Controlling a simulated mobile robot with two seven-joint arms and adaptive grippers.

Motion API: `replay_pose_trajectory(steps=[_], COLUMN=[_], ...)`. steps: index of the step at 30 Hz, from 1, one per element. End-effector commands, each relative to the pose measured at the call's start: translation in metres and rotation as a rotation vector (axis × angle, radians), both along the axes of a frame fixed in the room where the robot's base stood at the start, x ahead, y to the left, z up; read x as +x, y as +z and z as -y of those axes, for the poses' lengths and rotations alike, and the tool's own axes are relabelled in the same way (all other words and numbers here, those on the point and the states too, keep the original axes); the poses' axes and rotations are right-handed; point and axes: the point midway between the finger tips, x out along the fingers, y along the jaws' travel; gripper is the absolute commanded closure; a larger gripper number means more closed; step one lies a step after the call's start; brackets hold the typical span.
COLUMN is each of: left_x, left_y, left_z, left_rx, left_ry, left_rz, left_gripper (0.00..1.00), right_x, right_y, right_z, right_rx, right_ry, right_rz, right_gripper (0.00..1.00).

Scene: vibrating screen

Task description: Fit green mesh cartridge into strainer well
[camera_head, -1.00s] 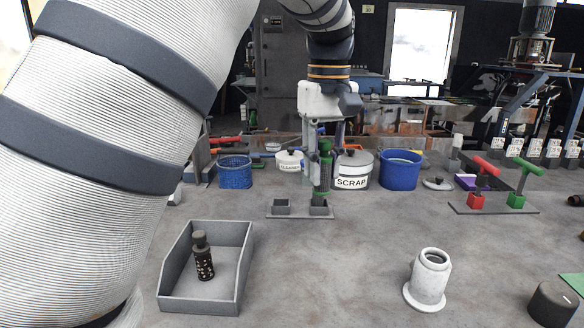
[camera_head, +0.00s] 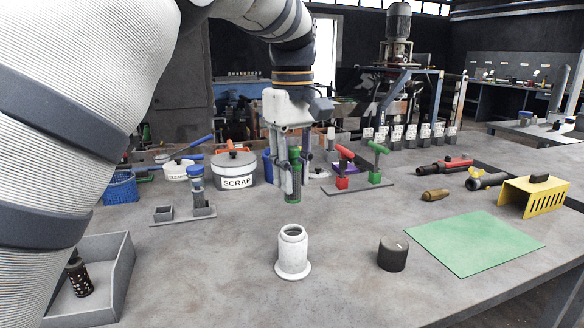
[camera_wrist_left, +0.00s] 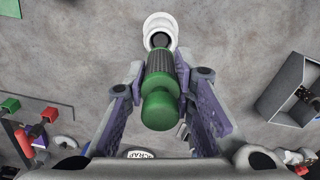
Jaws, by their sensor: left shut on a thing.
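The green mesh cartridge (camera_head: 294,184) is upright in my left gripper (camera_head: 291,172), which is shut on it, in the air above the bench. In the left wrist view the cartridge (camera_wrist_left: 160,104) has green ends and a dark mesh middle, between the fingers (camera_wrist_left: 160,76). The white strainer well (camera_head: 292,256) stands upright on the bench, with a round open top and a wide base flange. In the head view it is below and nearer than the cartridge; in the wrist view the well (camera_wrist_left: 160,32) shows beyond the cartridge's far end. They look apart. My right gripper is out of view.
A grey tray (camera_head: 119,282) at left holds a dark perforated cartridge (camera_head: 79,278). A black cap (camera_head: 392,254) and green mat (camera_head: 474,243) lie right of the well. A two-socket rack (camera_head: 172,217), SCRAP bucket (camera_head: 236,170) and red-green handle stand (camera_head: 358,184) are behind. Bench around the well is clear.

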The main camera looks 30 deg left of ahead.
Motion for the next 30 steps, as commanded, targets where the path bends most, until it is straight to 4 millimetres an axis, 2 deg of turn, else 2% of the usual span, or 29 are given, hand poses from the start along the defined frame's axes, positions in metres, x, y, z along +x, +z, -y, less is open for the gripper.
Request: replay_pose_trajectory(steps=[6,12,18,30], left_x=[-0.001,0.000,0.000,0.000], left_y=[-0.027,-0.045,-0.051,-0.051], left_z=[0.000,0.000,0.000,0.000], left_rx=[0.000,0.000,0.000,0.000], left_ry=[0.000,0.000,0.000,0.000], left_rz=[-0.004,-0.002,0.000,-0.001], left_gripper=[1.00,1.00,1.00,1.00], right_x=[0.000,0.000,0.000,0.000], right_y=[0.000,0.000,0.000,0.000], right_z=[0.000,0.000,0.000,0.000], right_rx=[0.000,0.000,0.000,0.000], right_ry=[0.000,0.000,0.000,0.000], right_rz=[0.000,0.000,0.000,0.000], right_gripper=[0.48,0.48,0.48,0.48])
